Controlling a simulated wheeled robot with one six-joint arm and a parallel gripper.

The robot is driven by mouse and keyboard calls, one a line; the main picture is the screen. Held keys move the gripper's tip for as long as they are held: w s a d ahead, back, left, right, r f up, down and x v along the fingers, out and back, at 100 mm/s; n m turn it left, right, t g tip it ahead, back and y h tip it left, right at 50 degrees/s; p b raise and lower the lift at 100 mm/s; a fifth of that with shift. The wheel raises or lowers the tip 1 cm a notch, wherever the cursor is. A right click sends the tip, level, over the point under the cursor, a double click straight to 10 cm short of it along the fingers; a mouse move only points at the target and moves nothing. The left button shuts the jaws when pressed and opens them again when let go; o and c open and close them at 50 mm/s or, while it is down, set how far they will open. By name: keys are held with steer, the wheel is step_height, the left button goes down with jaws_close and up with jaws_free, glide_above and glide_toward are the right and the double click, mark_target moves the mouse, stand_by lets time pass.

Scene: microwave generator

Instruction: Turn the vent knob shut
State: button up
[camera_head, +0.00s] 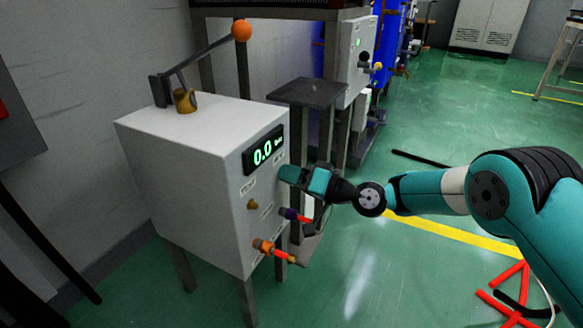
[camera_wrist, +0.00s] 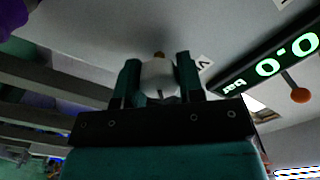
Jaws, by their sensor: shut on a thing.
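The white box (camera_head: 185,170) has a panel with a green-lit display (camera_head: 264,150) reading 0.0. My gripper (camera_head: 287,175) is at the panel, just below and right of the display. In the wrist view my gripper (camera_wrist: 158,80) has its two fingers on either side of a pale rounded knob (camera_wrist: 158,76), shut on it. A small brass tip shows beyond the knob. I take this to be the vent knob; its label cannot be read. The head view hides it behind my gripper.
Below my gripper, a brass knob (camera_head: 252,204), a purple fitting (camera_head: 289,213) and an orange fitting (camera_head: 264,246) stick out of the panel. A lever with an orange ball (camera_head: 241,30) is on top. Green floor at right is mostly open.

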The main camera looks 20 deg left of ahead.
steer(key=m+p, duration=0.2)
steer(key=m, duration=0.2)
steer(key=shift+m, duration=0.3)
steer(key=shift+f+m+p, duration=0.15)
steer(key=shift+m+p, duration=0.35)
steer(key=shift+m, duration=1.5)
steer(key=o, duration=0.9)
steer(key=shift+o, duration=0.2)
steer(key=shift+d, duration=0.1)
steer(key=s+d+b, duration=0.1)
steer(key=d+b, duration=0.7)
steer(key=d, duration=0.9)
